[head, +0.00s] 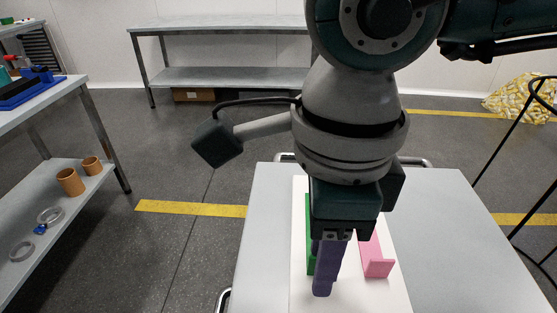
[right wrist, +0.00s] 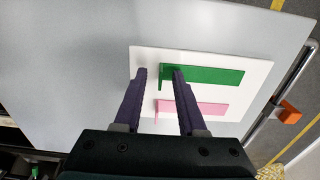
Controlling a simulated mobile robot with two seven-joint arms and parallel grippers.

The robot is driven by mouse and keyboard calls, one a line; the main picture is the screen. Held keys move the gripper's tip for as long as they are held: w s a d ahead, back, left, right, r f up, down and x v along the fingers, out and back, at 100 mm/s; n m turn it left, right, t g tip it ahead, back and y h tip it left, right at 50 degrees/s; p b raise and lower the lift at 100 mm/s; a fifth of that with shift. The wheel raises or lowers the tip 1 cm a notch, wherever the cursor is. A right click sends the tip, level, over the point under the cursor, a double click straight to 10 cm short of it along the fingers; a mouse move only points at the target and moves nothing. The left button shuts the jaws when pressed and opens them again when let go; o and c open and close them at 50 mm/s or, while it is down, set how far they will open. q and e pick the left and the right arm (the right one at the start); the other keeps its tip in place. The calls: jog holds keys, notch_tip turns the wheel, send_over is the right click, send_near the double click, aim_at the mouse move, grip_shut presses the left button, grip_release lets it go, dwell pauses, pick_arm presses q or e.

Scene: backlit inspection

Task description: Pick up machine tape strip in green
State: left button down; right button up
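The green strip (right wrist: 215,74) lies on a white board (right wrist: 255,103). In the head view the green strip (head: 310,263) is partly hidden behind my right gripper (head: 326,282). A pink strip (right wrist: 210,107) lies beside it, roughly parallel; it also shows in the head view (head: 375,258). In the right wrist view my right gripper (right wrist: 160,72) is open, its purple fingers apart. One fingertip overlaps the green strip's near-left part in the picture, the other is left of its end. I see nothing held, and contact cannot be told. My left gripper is out of view.
The board lies on a grey cart top (head: 262,255) with free room on both sides. A shelf unit (head: 85,184) at left carries brown cups and tape rolls. A metal table (head: 225,75) stands at the back. An orange object (right wrist: 289,112) is by the cart's edge rail.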

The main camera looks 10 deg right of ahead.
jog(key=shift+f, duration=0.15)
jog(key=shift+c, duration=0.2)
grip_shut()
dwell(0.3)
